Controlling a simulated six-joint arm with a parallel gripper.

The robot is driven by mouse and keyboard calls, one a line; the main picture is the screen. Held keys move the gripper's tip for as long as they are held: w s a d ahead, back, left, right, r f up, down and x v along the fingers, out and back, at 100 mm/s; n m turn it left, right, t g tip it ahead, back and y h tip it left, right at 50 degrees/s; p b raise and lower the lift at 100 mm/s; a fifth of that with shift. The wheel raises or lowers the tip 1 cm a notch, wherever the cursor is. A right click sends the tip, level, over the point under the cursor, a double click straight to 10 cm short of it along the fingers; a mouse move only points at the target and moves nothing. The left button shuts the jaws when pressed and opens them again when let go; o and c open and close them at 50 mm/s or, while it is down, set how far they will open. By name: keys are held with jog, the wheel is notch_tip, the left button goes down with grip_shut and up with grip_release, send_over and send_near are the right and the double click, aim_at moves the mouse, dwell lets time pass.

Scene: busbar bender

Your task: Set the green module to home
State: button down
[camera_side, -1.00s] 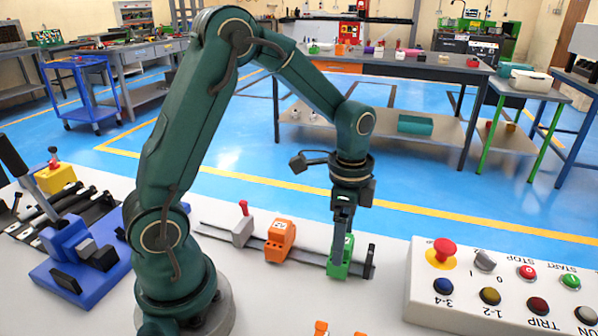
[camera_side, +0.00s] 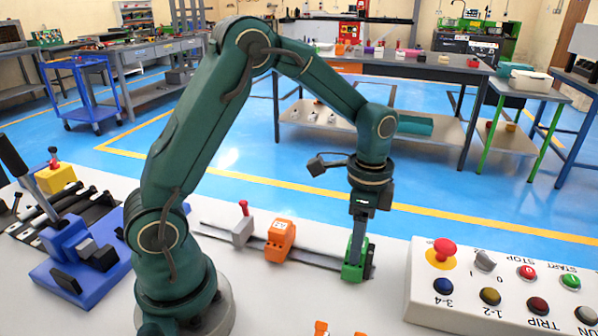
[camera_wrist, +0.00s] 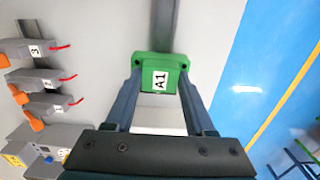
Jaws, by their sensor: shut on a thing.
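The green module (camera_side: 353,271) sits at the right end of the dark rail (camera_side: 325,262) in the side view, close to the rail's end piece (camera_side: 370,262). In the wrist view the green module (camera_wrist: 160,62) carries a white label reading A1. My gripper (camera_wrist: 161,78) is shut on it, one finger along each side. In the side view my gripper (camera_side: 356,247) points down onto the module, and its fingers partly hide the module's top and back.
An orange module (camera_side: 280,240) and a grey block with a red knob (camera_side: 242,230) stand farther left on the rail. A button panel (camera_side: 500,285) is at right. A blue bender (camera_side: 78,262) is at left. Numbered grey units (camera_wrist: 40,80) show in the wrist view.

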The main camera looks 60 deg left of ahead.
jog(key=shift+w+d, duration=0.2)
jog(key=shift+w, duration=0.05)
jog(key=shift+c, duration=1.3)
grip_release()
jog(key=shift+s, duration=0.1)
jog(key=shift+r, duration=2.6)
jog(key=shift+r, duration=0.1)
jog(key=s+r+n+t, duration=0.2)
jog(key=s+r+t, duration=0.3)
jog(key=r, duration=0.4)
jog(key=s+d+f+n, duration=0.1)
jog(key=s+f+n, duration=0.2)
jog(key=s+n, duration=0.4)
jog(key=shift+s+t, duration=0.4)
jog(key=shift+s, duration=0.6)
